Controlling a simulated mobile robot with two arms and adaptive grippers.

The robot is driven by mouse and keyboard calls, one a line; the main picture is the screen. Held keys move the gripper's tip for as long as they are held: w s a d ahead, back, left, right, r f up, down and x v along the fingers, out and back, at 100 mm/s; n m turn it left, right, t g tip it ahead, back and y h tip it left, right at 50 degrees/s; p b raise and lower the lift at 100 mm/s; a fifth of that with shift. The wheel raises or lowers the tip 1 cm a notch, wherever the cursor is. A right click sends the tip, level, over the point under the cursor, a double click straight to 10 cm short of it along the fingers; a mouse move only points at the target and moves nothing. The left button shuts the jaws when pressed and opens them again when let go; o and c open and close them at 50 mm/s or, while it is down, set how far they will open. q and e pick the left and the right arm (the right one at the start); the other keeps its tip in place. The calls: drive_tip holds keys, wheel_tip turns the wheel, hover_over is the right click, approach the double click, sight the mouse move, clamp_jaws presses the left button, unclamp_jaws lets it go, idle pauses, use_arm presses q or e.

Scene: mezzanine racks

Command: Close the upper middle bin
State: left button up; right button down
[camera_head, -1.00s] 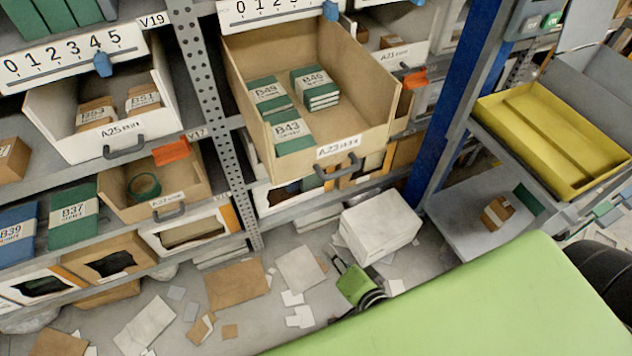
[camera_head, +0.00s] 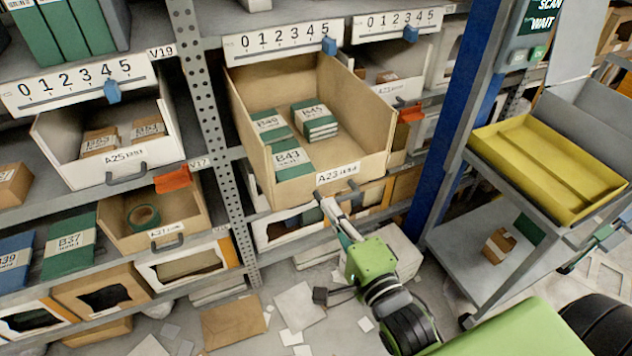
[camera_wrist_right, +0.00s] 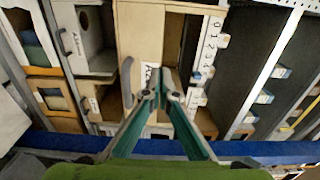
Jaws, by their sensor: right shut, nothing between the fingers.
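The upper middle bin (camera_head: 365,168), a tan box labelled A23, is pulled well out of the rack. It holds several green boxes (camera_head: 315,118) with white bands, and its front has a handle. My right gripper (camera_head: 327,203) is shut and empty, with its tips at the lower front of this bin beside the handle. In the right wrist view the shut fingertips (camera_wrist_right: 163,78) point at the bin front, next to the grey handle (camera_wrist_right: 127,80). I cannot tell whether they touch it. My left gripper is not in view.
A white bin A25 (camera_head: 122,165) and a lower tan bin (camera_head: 190,222) also stick out at the left. A grey perforated upright (camera_head: 208,120) stands between. A blue post (camera_head: 458,140) and a cart with a yellow tray (camera_head: 540,165) are at the right. Cardboard litters the floor.

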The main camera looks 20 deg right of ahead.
sight(310, 175)
drive_tip(key=w+p, duration=0.1)
drive_tip(key=w, duration=0.6)
drive_tip(key=shift+w+a, duration=0.1)
drive_tip(key=shift+w, duration=0.25)
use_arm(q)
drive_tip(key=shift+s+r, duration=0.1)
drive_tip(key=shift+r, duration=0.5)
